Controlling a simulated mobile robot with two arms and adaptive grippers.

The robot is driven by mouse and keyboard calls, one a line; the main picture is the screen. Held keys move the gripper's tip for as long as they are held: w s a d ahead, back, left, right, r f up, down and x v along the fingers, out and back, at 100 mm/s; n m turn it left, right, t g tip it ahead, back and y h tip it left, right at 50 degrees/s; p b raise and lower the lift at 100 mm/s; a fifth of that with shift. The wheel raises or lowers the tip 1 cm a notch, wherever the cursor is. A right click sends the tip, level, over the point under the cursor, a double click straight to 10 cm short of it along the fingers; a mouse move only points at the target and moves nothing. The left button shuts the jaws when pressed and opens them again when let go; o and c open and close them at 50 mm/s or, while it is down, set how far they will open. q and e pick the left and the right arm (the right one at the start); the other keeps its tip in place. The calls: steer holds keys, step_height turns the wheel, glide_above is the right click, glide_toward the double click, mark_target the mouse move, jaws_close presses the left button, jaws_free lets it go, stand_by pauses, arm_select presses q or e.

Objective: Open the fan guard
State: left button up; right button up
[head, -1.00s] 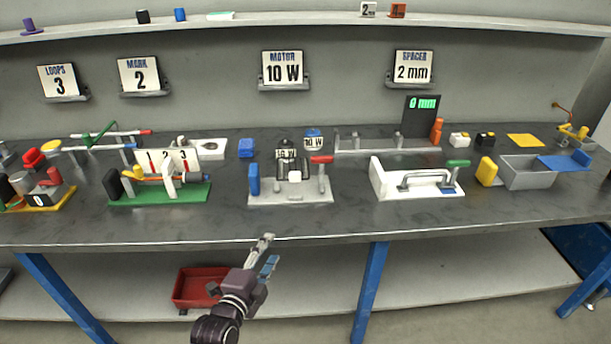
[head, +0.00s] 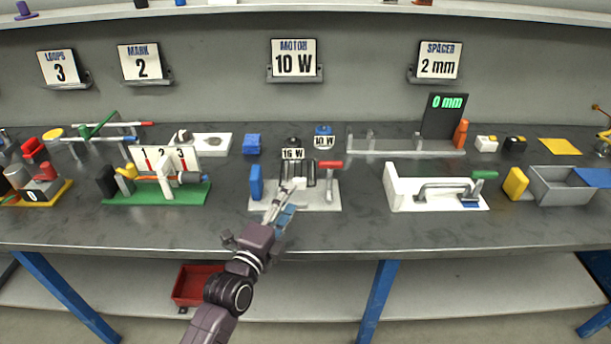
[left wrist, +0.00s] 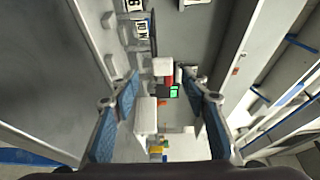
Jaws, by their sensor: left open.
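Under the "MOTOR 10 W" sign is a light grey fixture plate (head: 325,200). It carries a motor labelled "16 W" (head: 293,154), dark upright bars (head: 311,172) that may be the fan guard, a blue upright block (head: 256,183) and a red-handled lever (head: 331,165). My left gripper (head: 284,200) is open and empty in front of the plate, its fingertips overlapping the front of the fixture in the head view. In the left wrist view both blue-padded fingers (left wrist: 161,80) are spread apart, with a white block (left wrist: 162,67) seen between them. My right gripper is not in view.
A motor labelled "10 W" (head: 323,139) and a blue block (head: 252,144) stand behind the fixture. The bench front edge (head: 450,249) is clear. A red bin (head: 190,288) sits below.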

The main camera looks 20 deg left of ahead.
mark_target(298, 186)
arm_select(q)
steer(key=shift+w, duration=0.5)
steer(key=shift+w+d+r, duration=0.1)
steer(key=shift+w+r, duration=0.05)
steer(key=shift+w, duration=0.2)
steer(key=w, duration=0.4)
steer(key=shift+w+d, duration=0.25)
steer(key=shift+d, duration=0.05)
steer(key=shift+w, duration=0.4)
jaws_close()
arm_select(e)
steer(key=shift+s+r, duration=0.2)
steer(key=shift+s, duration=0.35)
